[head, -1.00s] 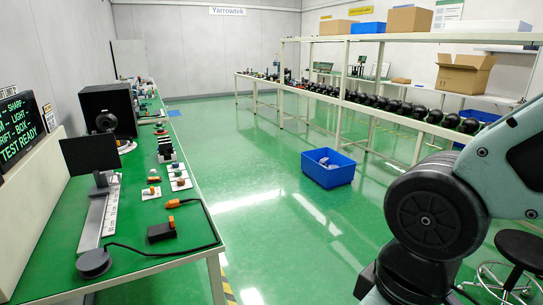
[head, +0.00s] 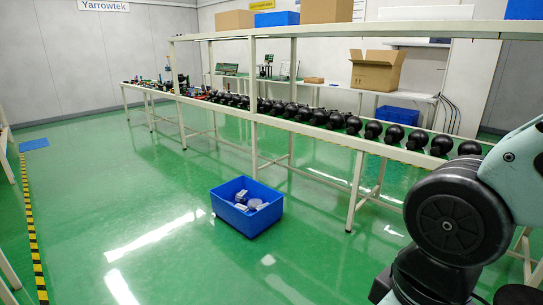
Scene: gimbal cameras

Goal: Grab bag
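I see no object that I can clearly identify as a bag. A blue bin (head: 236,221) stands on the green floor in the middle of the head view. It holds several small white and bluish items (head: 248,201), too small to tell whether any is a bag. My arm fills the lower right of the picture, with a dark round joint and pale links. My gripper is out of view.
A long bench (head: 357,146) with several black round objects runs from the back left to the right. A shelf above carries cardboard boxes (head: 326,11) and a blue bin (head: 277,19). An open carton (head: 376,71) stands behind. The floor left of the bin is clear.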

